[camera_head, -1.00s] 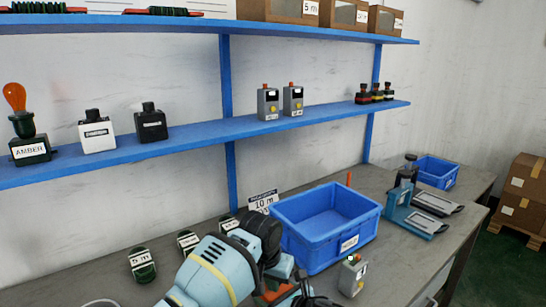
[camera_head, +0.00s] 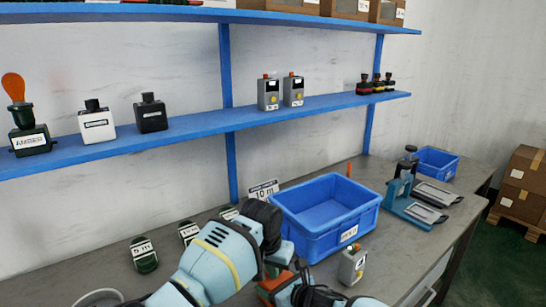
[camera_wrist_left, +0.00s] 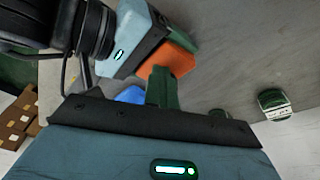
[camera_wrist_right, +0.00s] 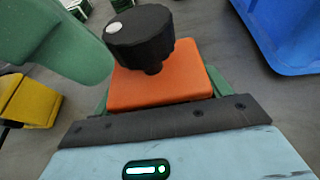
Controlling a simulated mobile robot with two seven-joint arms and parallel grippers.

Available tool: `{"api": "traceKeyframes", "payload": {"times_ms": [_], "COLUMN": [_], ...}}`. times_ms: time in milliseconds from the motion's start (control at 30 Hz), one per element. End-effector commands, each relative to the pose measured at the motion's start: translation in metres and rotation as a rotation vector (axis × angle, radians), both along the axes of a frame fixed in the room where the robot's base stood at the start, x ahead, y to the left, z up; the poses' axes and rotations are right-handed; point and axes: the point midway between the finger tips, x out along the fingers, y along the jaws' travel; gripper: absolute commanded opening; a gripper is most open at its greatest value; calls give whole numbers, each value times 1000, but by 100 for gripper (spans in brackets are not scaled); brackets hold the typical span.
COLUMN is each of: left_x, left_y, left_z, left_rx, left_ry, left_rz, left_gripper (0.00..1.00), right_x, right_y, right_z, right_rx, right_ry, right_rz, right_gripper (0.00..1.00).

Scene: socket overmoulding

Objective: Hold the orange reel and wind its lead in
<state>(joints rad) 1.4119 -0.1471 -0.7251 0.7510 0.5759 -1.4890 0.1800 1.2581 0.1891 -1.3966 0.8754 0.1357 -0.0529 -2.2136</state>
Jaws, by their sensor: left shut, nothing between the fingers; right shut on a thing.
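The orange reel (camera_wrist_right: 160,88) is a flat orange block with a black round knob (camera_wrist_right: 139,36) on top. My right gripper (camera_wrist_right: 155,100) is shut on it; the reel also shows in the head view (camera_head: 274,281) and the left wrist view (camera_wrist_left: 181,58). My left gripper (camera_wrist_left: 166,82) is shut and empty, its green fingers close beside the reel. In the right wrist view a green finger of it (camera_wrist_right: 50,45) is near the knob, and I cannot tell whether they touch. The lead cannot be clearly made out.
A teal press (camera_head: 410,200) stands farther right. Dark labelled pucks (camera_head: 144,255) lie at left. A yellow block (camera_wrist_right: 28,100) shows in the right wrist view.

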Motion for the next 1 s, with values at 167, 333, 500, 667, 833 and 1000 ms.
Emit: {"api": "traceKeyframes", "payload": {"times_ms": [167,333,500,667,833,1000], "left_x": [5,5,6,7,8,10], "left_y": [2,4,7,12,17,20], "left_z": [-1,-1,-1,-2,-1,-1], "left_rx": [2,3,4,4,5,4], "left_ry": [-9,-11,-12,-12,-11,-13], "left_rz": [5,6,8,9,11,10], "left_gripper": [0,0,0,0,0,0], "right_x": [-4,-5,-6,-6,-6,-7], "right_y": [0,2,3,4,5,5], "right_z": [-9,-8,-8,-7,-7,-6], "right_rx": [-9,-9,-6,-4,-3,-2], "right_ry": [8,6,5,4,4,5], "right_rz": [5,9,12,14,16,17], "right_gripper": [46,46,46,46,46,46]}}
